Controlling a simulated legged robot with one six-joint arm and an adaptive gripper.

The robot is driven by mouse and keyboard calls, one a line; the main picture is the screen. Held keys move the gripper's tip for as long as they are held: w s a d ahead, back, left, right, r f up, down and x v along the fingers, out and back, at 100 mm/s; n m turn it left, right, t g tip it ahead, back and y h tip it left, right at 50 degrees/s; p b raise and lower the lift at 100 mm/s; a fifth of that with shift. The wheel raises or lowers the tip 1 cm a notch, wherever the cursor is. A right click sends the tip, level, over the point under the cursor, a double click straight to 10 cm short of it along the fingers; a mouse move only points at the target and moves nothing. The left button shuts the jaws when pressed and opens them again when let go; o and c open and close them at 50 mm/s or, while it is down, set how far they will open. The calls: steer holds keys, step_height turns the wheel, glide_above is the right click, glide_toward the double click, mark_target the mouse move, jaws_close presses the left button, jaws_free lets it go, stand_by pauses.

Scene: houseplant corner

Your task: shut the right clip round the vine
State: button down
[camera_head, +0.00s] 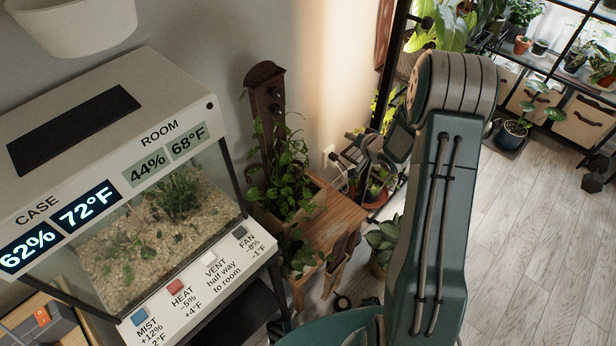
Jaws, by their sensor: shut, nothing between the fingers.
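A leafy green vine (288,185) grows from a wooden planter box and climbs in front of a dark upright wooden board (264,120). Small dark round fittings (275,93) show on the upper part of the board. They are too small to tell whether they are clips, or whether either one is open or shut. The right clip cannot be made out. My gripper (352,158) is small and partly lost against the dark clutter behind it. It is shut and empty, to the right of the vine and apart from it.
A glass plant case (160,240) with displays and labelled buttons stands at left. The planter is on a wooden stand (340,213). A wall outlet (328,155), potted plants and a shelf (540,60) lie beyond.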

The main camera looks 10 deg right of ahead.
steer(key=s+a+f+m+y, duration=0.1)
steer(key=s+f+m+y, duration=0.2)
steer(key=f, duration=0.5)
steer(key=s+a+f+m+y, duration=0.1)
steer(key=s+a+f+y, duration=0.2)
steer(key=f, duration=0.4)
steer(key=shift+t+y, duration=0.3)
steer(key=shift+t, duration=0.2)
steer(key=shift+s+a+f+x, duration=0.1)
steer(key=shift+s+a+x, duration=0.2)
steer(key=shift+x, duration=1.55)
steer(key=shift+s+a+f+x, duration=0.2)
steer(key=shift+a+x, duration=0.15)
steer(key=shift+x, duration=1.55)
steer(key=shift+s+a+f+x, duration=0.1)
steer(key=shift+s+a+x, duration=0.2)
steer(key=shift+x, duration=1.55)
steer(key=shift+a, duration=0.1)
steer(key=shift+s+a+t+h, duration=0.15)
steer(key=shift+t+h, duration=0.25)
steer(key=shift+h, duration=0.1)
